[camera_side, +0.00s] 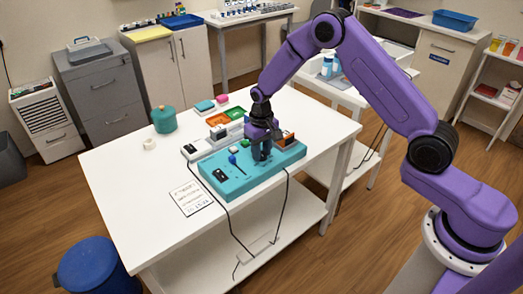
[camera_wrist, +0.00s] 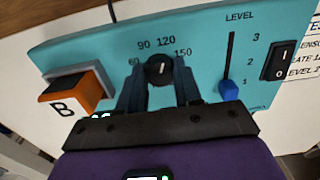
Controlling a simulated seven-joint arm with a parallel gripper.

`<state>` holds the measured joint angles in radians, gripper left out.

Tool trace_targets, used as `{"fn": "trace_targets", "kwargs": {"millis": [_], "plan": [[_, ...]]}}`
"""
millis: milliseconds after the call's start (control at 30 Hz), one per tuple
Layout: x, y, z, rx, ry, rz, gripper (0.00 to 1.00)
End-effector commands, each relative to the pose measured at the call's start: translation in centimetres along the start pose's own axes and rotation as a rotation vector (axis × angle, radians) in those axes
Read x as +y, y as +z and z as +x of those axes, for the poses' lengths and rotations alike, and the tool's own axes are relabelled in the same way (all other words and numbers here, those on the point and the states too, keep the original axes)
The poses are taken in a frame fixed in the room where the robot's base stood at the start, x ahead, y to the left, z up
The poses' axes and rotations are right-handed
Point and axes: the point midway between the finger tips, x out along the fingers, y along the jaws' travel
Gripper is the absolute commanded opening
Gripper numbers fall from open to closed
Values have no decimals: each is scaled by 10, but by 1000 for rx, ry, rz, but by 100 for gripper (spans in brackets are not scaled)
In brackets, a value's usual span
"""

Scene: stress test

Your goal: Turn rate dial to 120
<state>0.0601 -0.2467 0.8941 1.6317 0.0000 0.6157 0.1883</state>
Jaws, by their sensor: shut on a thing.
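The rate dial (camera_wrist: 159,69) is a round black knob on the teal panel (camera_wrist: 205,50), with 60, 90, 120 and 150 printed around its upper side. A short pale mark on it points roughly up, near the 90 and 120 labels; the exact reading is unclear. My gripper (camera_wrist: 158,78) has one finger on each side of the dial and is shut on it. In the side view my gripper (camera_side: 262,154) reaches straight down to the teal panel (camera_side: 250,181) and hides the dial.
On the panel are a blue slider (camera_wrist: 229,91) low on the LEVEL scale, a black rocker switch (camera_wrist: 279,60) and an orange block marked B (camera_wrist: 72,97). A printed card (camera_side: 190,197) lies in front.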

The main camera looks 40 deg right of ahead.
Motion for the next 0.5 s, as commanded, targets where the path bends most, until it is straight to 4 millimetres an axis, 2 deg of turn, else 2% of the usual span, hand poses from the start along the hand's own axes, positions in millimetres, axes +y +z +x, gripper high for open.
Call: {"fn": "trace_targets", "kwargs": {"millis": [67,100,167,200,500], "plan": [[0,0,-1,-1,0,-1,3],[0,0,-1,-1,0,-1,37],[0,0,-1,-1,0,-1,57],[0,0,0,0,0,-1,59],[0,0,-2,1,0,-2,59]]}}
